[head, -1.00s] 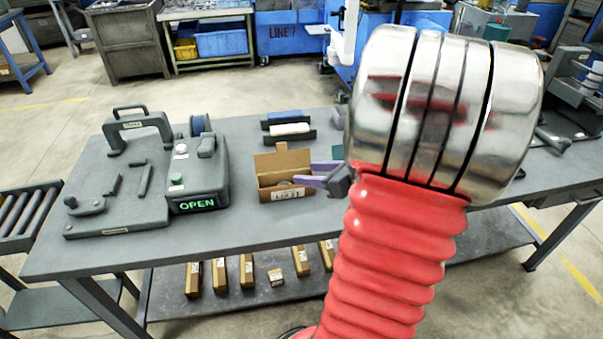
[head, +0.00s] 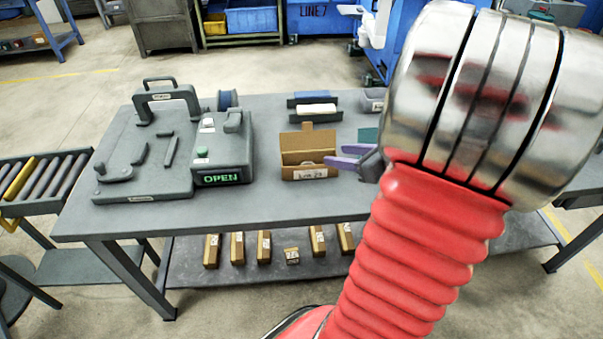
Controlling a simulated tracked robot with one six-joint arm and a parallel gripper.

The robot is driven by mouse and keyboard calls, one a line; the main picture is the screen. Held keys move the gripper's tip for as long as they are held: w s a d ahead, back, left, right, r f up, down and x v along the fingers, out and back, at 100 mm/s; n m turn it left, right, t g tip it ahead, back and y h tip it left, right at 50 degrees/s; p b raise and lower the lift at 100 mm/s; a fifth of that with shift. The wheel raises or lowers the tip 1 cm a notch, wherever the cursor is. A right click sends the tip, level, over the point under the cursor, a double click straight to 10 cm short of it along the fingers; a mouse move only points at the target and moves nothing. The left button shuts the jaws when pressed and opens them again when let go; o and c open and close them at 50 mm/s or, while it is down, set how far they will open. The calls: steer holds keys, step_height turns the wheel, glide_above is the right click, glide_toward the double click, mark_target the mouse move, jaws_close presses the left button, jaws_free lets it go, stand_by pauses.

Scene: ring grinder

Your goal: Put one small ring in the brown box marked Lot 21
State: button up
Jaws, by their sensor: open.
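The brown box (head: 308,174) stands open on the grey table, its back flap upright. A white label on its front seems to read Lot 21, but the last digit is blurred. My gripper (head: 334,157) has purple fingers, which are apart with nothing seen between them. They are at the right end of the box, and their tips overlap its right edge in the head view. I cannot tell whether they touch it. The inside of the box is mostly hidden by its front wall, and no small ring can be made out. My red and silver arm covers the table's right part.
A grey machine with a lit OPEN sign (head: 221,179) stands left of the box. A grey plate with handles (head: 146,172) is further left. Blue and white blocks in dark holders (head: 316,112) lie behind the box. Several small cartons (head: 237,249) stand on the lower shelf.

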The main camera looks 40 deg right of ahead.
steer(key=shift+a, duration=0.1)
steer(key=w+a+r+n+g+y, duration=0.1)
steer(key=a+n+g+y, duration=0.15)
steer(key=a+n, duration=0.65)
steer(key=w+a+r+n+g+y, duration=0.1)
steer(key=a+r+n+g, duration=0.15)
steer(key=a+n, duration=0.65)
steer(key=s+a+r+n+h, duration=0.2)
steer(key=s+a+n, duration=0.1)
steer(key=a+n, duration=0.4)
steer(key=s+a+r+n+g+h, duration=0.1)
steer(key=s+a+n, duration=0.3)
steer(key=a+n, duration=0.4)
steer(key=shift+s+r+n+g+h, duration=0.3)
steer(key=shift+r+n+h, duration=0.35)
steer(key=shift+r+n, duration=0.35)
steer(key=shift+f, duration=0.1)
steer(key=shift+c, duration=0.5)
steer(key=shift+c, duration=0.7)
steer(key=shift+d, duration=0.15)
steer(key=shift+c, duration=0.4)
